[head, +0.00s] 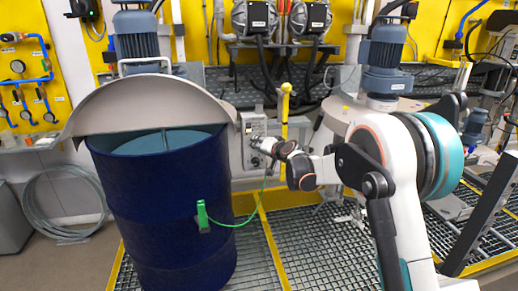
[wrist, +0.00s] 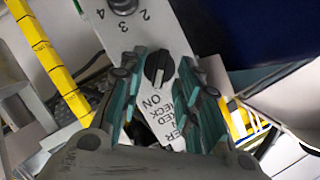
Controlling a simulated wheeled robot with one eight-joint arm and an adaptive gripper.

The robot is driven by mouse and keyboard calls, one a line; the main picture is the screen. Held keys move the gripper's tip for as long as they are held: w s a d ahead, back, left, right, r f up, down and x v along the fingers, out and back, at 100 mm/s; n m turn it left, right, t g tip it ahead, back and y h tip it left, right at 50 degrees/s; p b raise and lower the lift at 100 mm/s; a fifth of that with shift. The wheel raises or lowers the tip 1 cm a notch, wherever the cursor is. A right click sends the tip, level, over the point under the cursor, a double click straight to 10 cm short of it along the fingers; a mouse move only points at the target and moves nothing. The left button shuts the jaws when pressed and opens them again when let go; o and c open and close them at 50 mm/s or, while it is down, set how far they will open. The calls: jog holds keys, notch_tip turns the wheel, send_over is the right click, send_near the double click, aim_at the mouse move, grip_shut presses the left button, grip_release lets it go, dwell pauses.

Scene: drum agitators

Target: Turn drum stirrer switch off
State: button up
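The drum stirrer switch is a round black knob (wrist: 158,70) with a pale pointer line, on a light grey panel (wrist: 135,35). The word ON and other lettering show close to it. In the head view the small grey control box (head: 252,125) stands right of the blue drum (head: 160,190). My gripper (wrist: 158,64) has its teal fingers apart, one on each side of the knob. I cannot tell whether they touch it. In the head view my gripper (head: 262,145) is in front of the box, and the knob is hidden there.
A second dark knob (wrist: 122,5) with numbers 2, 3 and 4 sits on the same panel. A yellow post (head: 285,115) stands right of the box. A green clamp (head: 203,215) with a green cable hangs on the drum. A grey lid (head: 150,103) tilts over the drum.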

jog(key=shift+w+a+f, duration=0.15)
jog(key=shift+w+a, duration=0.05)
jog(key=shift+w, duration=0.15)
grip_shut()
